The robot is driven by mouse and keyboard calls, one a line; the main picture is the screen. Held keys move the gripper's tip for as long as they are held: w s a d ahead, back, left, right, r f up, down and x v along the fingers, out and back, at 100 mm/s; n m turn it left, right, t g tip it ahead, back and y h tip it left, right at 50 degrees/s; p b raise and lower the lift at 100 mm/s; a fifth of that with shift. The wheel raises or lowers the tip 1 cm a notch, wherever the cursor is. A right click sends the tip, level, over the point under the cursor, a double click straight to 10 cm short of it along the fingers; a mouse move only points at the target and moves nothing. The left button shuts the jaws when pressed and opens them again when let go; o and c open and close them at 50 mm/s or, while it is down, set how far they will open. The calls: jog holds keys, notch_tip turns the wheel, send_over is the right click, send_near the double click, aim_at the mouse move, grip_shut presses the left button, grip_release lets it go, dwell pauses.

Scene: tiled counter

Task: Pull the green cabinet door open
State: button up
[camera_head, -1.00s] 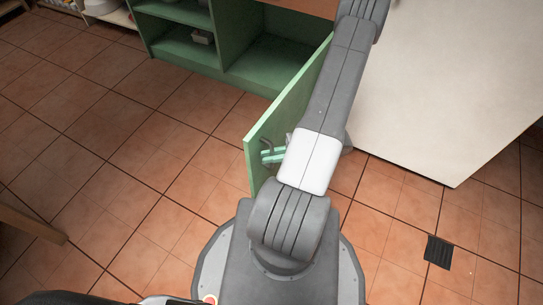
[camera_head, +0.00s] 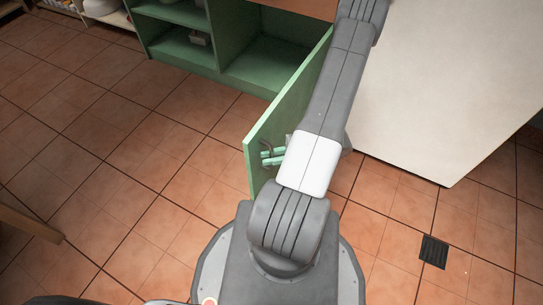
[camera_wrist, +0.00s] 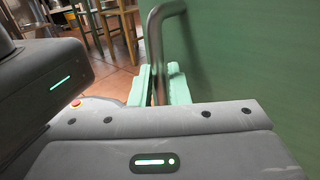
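The green cabinet door (camera_head: 290,112) stands swung well out from the green cabinet (camera_head: 190,58), and the shelves inside show. In the wrist view the door's green face (camera_wrist: 240,60) fills the right side. The metal bar handle (camera_wrist: 156,48) stands out from that face; its bent end (camera_head: 265,145) shows in the head view. My gripper (camera_wrist: 157,85) has pale green fingers on either side of the bar, and looks shut on it. In the head view the gripper (camera_head: 273,157) is partly hidden behind my arm.
A large pale panel or block (camera_head: 445,90) stands to the right of my arm. Tiled floor (camera_head: 120,190) is clear to the left of the door. A dark floor grate (camera_head: 434,252) lies at lower right. A wooden piece (camera_head: 30,223) juts in at the left edge. Chairs (camera_wrist: 110,22) show behind in the wrist view.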

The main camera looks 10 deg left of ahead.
jog(key=p+v, duration=0.2)
jog(key=v, duration=1.1)
jog(key=shift+d, duration=0.4)
jog(key=shift+b+x, duration=1)
jog(key=shift+x, duration=6.05)
jog(key=shift+w, duration=0.1)
